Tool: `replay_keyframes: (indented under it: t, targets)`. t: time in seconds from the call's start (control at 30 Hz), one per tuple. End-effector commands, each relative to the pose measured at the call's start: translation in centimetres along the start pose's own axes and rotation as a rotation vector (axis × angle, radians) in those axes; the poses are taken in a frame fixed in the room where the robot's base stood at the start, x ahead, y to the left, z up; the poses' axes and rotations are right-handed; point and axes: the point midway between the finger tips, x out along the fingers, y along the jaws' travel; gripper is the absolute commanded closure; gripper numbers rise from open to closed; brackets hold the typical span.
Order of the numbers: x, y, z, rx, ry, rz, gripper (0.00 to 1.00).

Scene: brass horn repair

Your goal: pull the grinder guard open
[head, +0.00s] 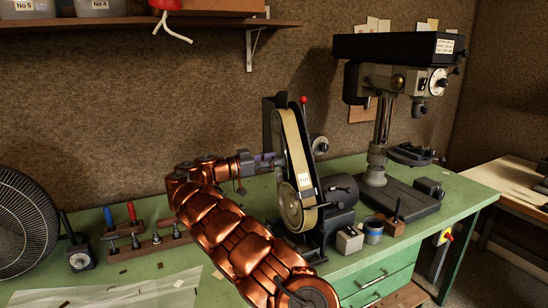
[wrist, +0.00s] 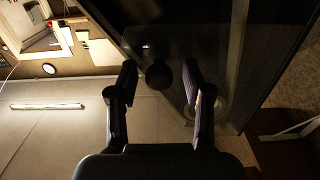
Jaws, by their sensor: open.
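The belt grinder (head: 293,170) stands upright on the green bench in the head view, with a tan belt in a dark frame. My gripper (head: 266,162) is at the left side of its belt, level with the belt's middle. In the wrist view, a dark, partly see-through panel (wrist: 200,28), apparently the guard, fills the upper middle. A round black knob (wrist: 159,77) shows in front of it. My gripper (wrist: 160,70) is open, with one finger on each side of the knob in the picture. I cannot tell whether the fingers touch it. The guard is hard to make out in the head view.
A drill press (head: 385,110) stands right of the grinder. A grey block (head: 349,240) and a small cup (head: 373,230) sit in front of it. A tool rack (head: 150,243), a dial gauge (head: 80,260) and a fan (head: 25,225) are at the left. A shelf (head: 200,22) hangs above.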

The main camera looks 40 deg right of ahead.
Motion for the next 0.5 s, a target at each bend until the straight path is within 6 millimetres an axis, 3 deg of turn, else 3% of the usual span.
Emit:
replay_keyframes:
  t: [0.33,0.5]
  targets:
    - [0.47,0.04,0.01,0.001,0.000,0.001,0.50]
    - [0.46,0.04,0.00,0.000,0.000,0.001,0.67]
